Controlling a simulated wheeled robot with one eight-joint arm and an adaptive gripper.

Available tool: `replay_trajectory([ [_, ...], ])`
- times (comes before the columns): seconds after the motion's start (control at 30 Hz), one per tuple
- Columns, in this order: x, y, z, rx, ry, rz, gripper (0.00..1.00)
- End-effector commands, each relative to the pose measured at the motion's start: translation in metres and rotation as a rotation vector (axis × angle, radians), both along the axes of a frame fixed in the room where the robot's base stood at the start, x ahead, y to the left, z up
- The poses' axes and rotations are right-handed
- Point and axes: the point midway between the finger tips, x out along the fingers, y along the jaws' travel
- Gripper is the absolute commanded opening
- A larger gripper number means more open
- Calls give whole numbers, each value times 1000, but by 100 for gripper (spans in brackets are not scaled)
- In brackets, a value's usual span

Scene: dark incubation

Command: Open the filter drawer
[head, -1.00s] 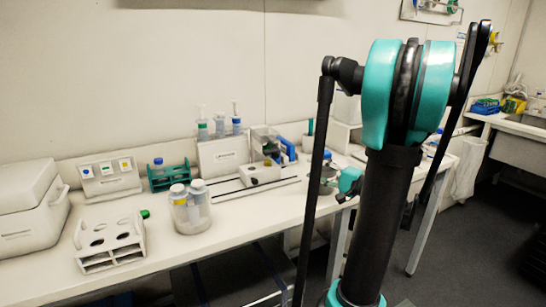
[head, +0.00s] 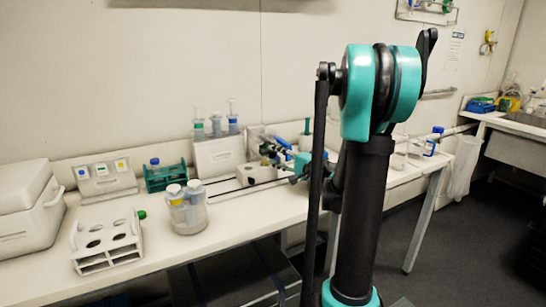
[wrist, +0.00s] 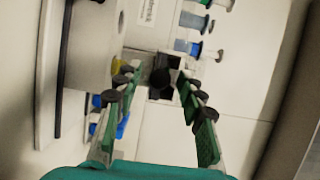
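A dark block with a round black knob (wrist: 161,78) shows in the wrist view between my fingers; it looks like the filter drawer's front, but I cannot be sure. Whether the drawer is open or shut is not clear. My gripper (wrist: 157,100) is open, its green-padded fingers on either side of the knob, with no clear contact. In the head view my gripper (head: 272,153) is above the back of the bench, near the small white block, and partly hides the device behind it.
A white labelled box (head: 218,155) with several plunger-topped tubes stands beside the gripper. A white block (head: 256,174) sits on dark rails in front. A jar (head: 187,210), a tube rack (head: 108,244) and a green rack (head: 167,177) stand further left.

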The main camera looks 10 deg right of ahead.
Motion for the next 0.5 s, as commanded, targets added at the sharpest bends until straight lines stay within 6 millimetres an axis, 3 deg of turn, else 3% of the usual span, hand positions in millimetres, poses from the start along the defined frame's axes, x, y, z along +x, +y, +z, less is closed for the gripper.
replay_trajectory([
  [0.43,10,8,0,0,0,0,39],
  [0.5,10,8,0,0,0,0,33],
])
